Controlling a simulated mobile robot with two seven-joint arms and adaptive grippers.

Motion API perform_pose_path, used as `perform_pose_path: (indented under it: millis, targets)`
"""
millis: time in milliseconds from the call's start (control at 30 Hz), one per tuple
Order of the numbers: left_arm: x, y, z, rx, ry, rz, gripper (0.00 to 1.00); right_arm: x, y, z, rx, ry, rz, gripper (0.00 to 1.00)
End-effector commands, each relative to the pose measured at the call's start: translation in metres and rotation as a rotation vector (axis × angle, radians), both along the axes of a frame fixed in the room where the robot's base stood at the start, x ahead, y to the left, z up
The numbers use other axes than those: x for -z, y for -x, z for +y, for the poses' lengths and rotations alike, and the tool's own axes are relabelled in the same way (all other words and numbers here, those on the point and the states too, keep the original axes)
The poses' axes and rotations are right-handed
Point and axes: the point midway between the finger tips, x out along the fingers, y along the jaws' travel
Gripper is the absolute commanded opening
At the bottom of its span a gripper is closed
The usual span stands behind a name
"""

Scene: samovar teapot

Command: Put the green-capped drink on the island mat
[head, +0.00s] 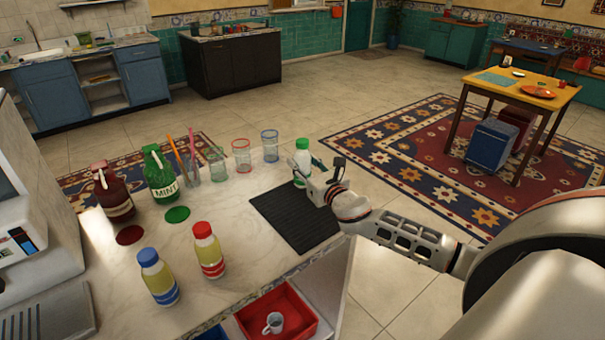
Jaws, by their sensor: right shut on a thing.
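The island mat (292,225) is a dark ribbed rectangle near the right edge of the pale counter. I cannot tell whether the bottle's base touches the mat or is slightly above it. My left gripper is not in the head view.
A red-capped bottle (208,250) and a blue-capped bottle (158,277) stand at the front left. A green mint bottle (160,174), a dark red bottle (113,192) and tinted glasses (241,156) stand farther back. Most of the mat is bare.

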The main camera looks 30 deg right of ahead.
Motion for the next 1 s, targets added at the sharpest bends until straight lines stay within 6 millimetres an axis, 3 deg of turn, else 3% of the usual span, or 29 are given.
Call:
perform_pose_path:
  millis: [33,200,633,667,700,1000]
  targets:
    - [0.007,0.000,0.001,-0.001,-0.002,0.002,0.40,0.013,0.000,0.000,0.002,-0.003,0.003,0.08]
    - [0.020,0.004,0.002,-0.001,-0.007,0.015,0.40,0.031,0.000,0.000,0.002,-0.001,0.002,0.08]
    - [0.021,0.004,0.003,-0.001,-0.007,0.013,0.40,0.035,0.000,0.000,0.001,-0.001,0.001,0.08]
    - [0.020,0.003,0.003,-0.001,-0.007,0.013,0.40,0.035,0.000,0.000,0.000,-0.001,0.002,0.43]
    - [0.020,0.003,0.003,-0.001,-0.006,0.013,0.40,0.035,0.000,0.000,0.000,-0.001,0.002,0.52]
    - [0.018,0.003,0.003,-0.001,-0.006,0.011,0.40,0.034,0.000,0.000,0.000,0.000,0.002,0.52]
